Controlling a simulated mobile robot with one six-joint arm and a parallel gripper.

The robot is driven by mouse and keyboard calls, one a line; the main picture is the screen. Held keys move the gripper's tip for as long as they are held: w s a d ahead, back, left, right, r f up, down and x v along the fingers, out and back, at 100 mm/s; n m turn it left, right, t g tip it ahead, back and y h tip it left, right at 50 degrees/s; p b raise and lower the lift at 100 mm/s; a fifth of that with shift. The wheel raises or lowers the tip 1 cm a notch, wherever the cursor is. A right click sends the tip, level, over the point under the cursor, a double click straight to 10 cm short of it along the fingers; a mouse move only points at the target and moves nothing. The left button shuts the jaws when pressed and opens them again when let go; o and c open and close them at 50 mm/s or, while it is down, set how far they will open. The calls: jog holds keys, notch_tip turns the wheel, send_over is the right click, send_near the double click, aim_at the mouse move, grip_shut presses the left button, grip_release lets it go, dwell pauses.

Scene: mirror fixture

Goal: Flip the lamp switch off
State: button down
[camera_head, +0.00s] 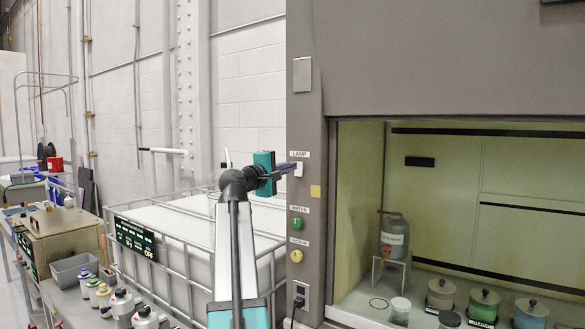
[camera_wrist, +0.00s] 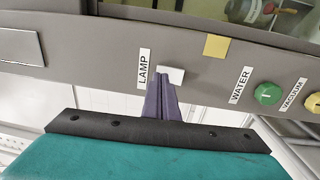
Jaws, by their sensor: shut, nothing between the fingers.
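The white lamp switch (camera_wrist: 175,75) sits beside the LAMP label (camera_wrist: 144,68) on the grey panel in the wrist view. In the head view the switch (camera_head: 299,170) is on the fume hood's front post, just under its LAMP label (camera_head: 300,154). My gripper (camera_head: 292,167) is shut and empty, its purple fingers pointing at the switch. In the wrist view the fingertips (camera_wrist: 162,80) are right at the switch and overlap its edge; I cannot tell whether they touch it. The lamp itself is not visible, but the hood interior (camera_head: 450,180) looks lit yellowish.
A green WATER knob (camera_wrist: 267,94) and a yellow VACUUM knob (camera_wrist: 313,102) are further along the panel. A yellow square (camera_head: 315,191) is close to the switch. The hood holds several lidded jars and a grey bottle (camera_head: 394,235). A caged tank (camera_head: 175,225) stands left of the post.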

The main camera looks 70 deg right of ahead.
jog(key=r+b+v, duration=0.2)
jog(key=b+v, duration=0.1)
jog(key=v, duration=0.8)
jog(key=shift+a+r, duration=0.2)
jog(key=shift+a, duration=0.25)
jog(key=shift+w, duration=0.15)
